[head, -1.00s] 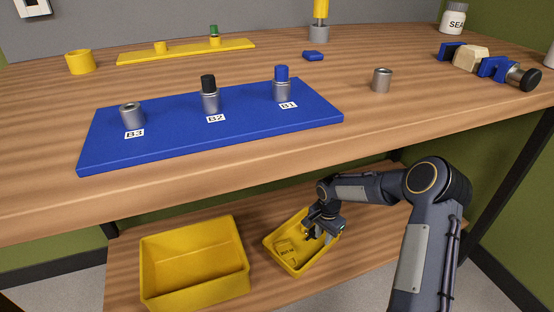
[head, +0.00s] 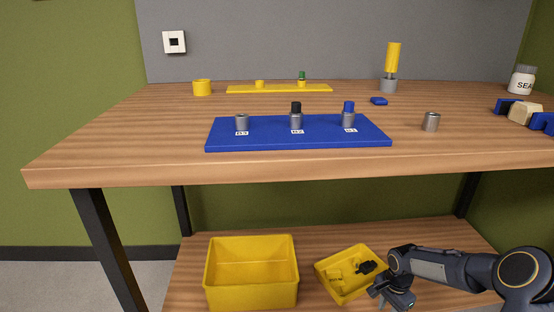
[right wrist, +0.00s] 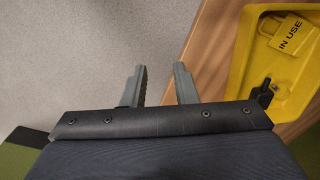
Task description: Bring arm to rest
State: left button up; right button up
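My right arm reaches in at the lower right of the head view. Its gripper (head: 381,296) is outside the small yellow tray (head: 345,297), by its front right corner. In the right wrist view the two grey fingers of the right gripper (right wrist: 161,78) stand apart with nothing between them. A yellow tag (right wrist: 287,35) reading "IN USE" and a small black item (head: 367,267) lie in the tray. My left gripper is in neither view.
A larger empty yellow bin (head: 251,285) stands left of the tray on the lower shelf (head: 315,240). Above is the wooden tabletop (head: 130,140) with a blue board (head: 300,143) holding metal cups. A black table leg (head: 108,250) stands at left.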

jog(key=s+a+r+n+t, duration=0.1)
jog(key=s+r+n, duration=0.1)
jog(key=s+r, duration=0.35)
jog(key=s+a+r+n, duration=0.1)
jog(key=s+r+n, duration=0.1)
jog(key=r, duration=0.6)
jog(key=s+a+r+n+t, duration=0.1)
jog(key=s+r, duration=0.3)
jog(key=r, duration=0.3)
jog(key=s+a+r+n+t+y, duration=0.2)
jog(key=s+a+n, duration=0.15)
jog(key=s, duration=0.55)
jog(key=s+a+r+n+t+y, duration=0.2)
jog(key=s+a, duration=0.3)
jog(key=s, duration=0.4)
notch_tip(320, 180, up, 38)
jog(key=p, duration=3.8)
jog(key=shift+r, duration=0.15)
jog(key=shift+w+n, duration=0.1)
jog(key=shift+n, duration=0.15)
